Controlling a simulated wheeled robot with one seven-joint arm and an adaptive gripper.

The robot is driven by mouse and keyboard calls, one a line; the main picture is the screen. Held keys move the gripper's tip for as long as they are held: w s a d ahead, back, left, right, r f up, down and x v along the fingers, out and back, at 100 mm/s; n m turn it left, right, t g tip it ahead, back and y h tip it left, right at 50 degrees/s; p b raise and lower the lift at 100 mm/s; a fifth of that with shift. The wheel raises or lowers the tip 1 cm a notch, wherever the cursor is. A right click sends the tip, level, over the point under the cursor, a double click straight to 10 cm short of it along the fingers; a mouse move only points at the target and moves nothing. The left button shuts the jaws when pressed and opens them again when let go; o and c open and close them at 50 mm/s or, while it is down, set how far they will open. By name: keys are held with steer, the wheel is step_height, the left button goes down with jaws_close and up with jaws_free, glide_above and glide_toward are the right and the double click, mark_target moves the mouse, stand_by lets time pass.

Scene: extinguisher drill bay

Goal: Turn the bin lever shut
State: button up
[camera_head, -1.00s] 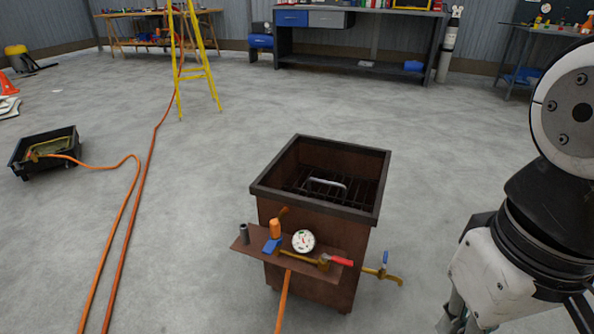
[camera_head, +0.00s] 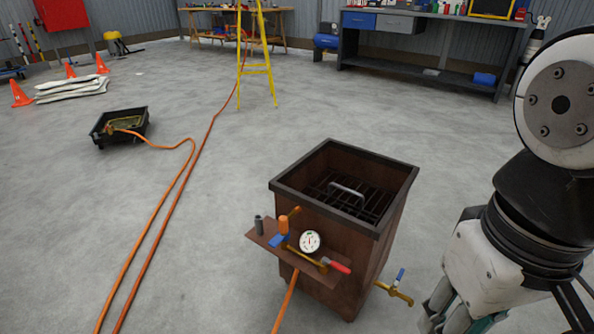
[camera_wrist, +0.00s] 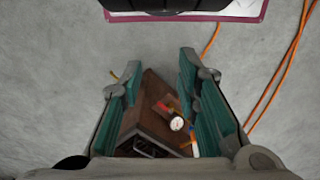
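The brown bin (camera_head: 370,240) stands on the floor with an open top and a dark grate inside. A shelf (camera_head: 262,240) on its front carries a white dial gauge (camera_head: 310,241), a blue lever (camera_head: 279,240) and a red lever (camera_head: 338,267). A brass tap with another blue lever (camera_head: 400,276) sticks out low at its right side. I cannot tell which lever is the bin lever. My gripper (camera_wrist: 156,88) is open and empty in the wrist view. The bin (camera_wrist: 152,118) shows below and between its fingers, apart from them. In the head view only part of my gripper shows, lower right.
Orange hoses (camera_head: 183,180) run along the floor to the left, one to a black tray (camera_head: 120,127). A yellow stepladder (camera_head: 257,70) and a workbench (camera_head: 420,50) stand behind. Orange cones (camera_head: 20,94) are far left. Floor around the bin is mostly clear.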

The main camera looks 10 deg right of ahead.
steer(key=w+d+r+n+h+p, duration=0.1)
steer(key=w+d+n+h+p, duration=0.15)
steer(key=w, duration=0.75)
steer(key=n+y+p, duration=0.3)
steer(key=n+p, duration=0.4)
steer(key=p, duration=0.2)
glide_above(342, 268)
step_height(342, 268, down, 18)
steer(key=f, duration=0.1)
step_height(342, 268, down, 13)
steer(key=b, duration=0.6)
steer(key=shift+b, duration=0.3)
steer(key=shift+c, duration=0.3)
jaws_close()
